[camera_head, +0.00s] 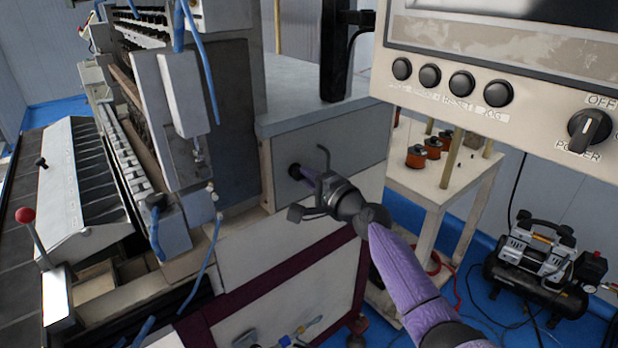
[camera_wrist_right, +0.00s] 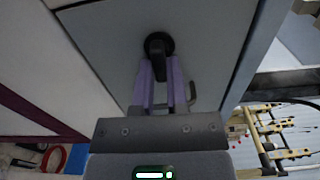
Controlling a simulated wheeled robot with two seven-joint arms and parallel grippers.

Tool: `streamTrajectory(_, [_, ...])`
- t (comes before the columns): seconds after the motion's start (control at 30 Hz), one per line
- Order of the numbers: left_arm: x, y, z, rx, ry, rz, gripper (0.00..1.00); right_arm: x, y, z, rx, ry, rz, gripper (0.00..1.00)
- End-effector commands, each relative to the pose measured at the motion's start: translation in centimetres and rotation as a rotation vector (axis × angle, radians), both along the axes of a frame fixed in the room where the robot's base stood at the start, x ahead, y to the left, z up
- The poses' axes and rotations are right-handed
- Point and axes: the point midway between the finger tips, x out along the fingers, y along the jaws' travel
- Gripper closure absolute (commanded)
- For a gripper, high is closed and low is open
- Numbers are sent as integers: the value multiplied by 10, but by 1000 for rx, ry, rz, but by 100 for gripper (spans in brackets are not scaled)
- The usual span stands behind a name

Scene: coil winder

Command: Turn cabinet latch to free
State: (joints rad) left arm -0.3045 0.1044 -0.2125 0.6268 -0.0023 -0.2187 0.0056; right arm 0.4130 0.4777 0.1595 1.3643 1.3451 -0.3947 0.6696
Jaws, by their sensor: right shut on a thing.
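The cabinet latch (camera_head: 295,170) is a small dark round knob on the grey cabinet panel (camera_head: 345,146), left of the panel's middle. In the right wrist view the latch (camera_wrist_right: 156,46) shows as a black round base with a lever standing out between my fingers. My right gripper (camera_head: 308,175) reaches the panel from the right, its purple fingers at the latch. In the wrist view the right gripper (camera_wrist_right: 162,78) is shut on the latch lever, a finger on each side. The fingers partly hide the lever. My left gripper is not in view.
A bent metal handle (camera_head: 323,158) stands out from the panel close beside my right gripper. A control box (camera_head: 500,85) with knobs hangs at upper right. A cart (camera_head: 440,180) with orange-copper coils and an air compressor (camera_head: 540,265) stand to the right. The winder machine fills the left.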

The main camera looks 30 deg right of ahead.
Motion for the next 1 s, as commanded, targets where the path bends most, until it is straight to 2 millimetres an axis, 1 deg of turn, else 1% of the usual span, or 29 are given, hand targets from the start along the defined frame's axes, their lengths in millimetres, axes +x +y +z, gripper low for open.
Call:
streamTrajectory(0.03, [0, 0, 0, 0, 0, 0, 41, 0, 0, -1, 2, 1, 0, 78])
streamTrajectory(0.07, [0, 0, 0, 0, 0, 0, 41, 0, 0, -1, 2, 2, 0, 72])
streamTrajectory(0.1, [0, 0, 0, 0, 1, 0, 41, 0, 0, -1, 1, 1, 0, 64])
streamTrajectory(0.17, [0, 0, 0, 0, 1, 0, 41, 0, 0, -1, 1, 1, 0, 51])
streamTrajectory(0.2, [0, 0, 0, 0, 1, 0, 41, 0, 0, 0, 1, 1, 0, 47])
streamTrajectory(0.47, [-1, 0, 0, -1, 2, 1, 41, -1, 0, 0, 0, 1, 0, 47])
streamTrajectory(0.57, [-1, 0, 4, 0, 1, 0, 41, -10, -1, 0, -1, 2, 0, 47])
streamTrajectory(0.67, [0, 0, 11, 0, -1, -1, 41, -29, -2, 2, -2, 3, 1, 47])
streamTrajectory(0.83, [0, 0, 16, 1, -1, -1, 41, -71, -5, 0, -2, 4, 1, 47])
streamTrajectory(0.9, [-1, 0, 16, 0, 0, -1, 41, -84, -6, -1, 0, 4, 1, 47])
streamTrajectory(1.0, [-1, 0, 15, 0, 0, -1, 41, -96, -7, -1, 0, 3, 0, 47])
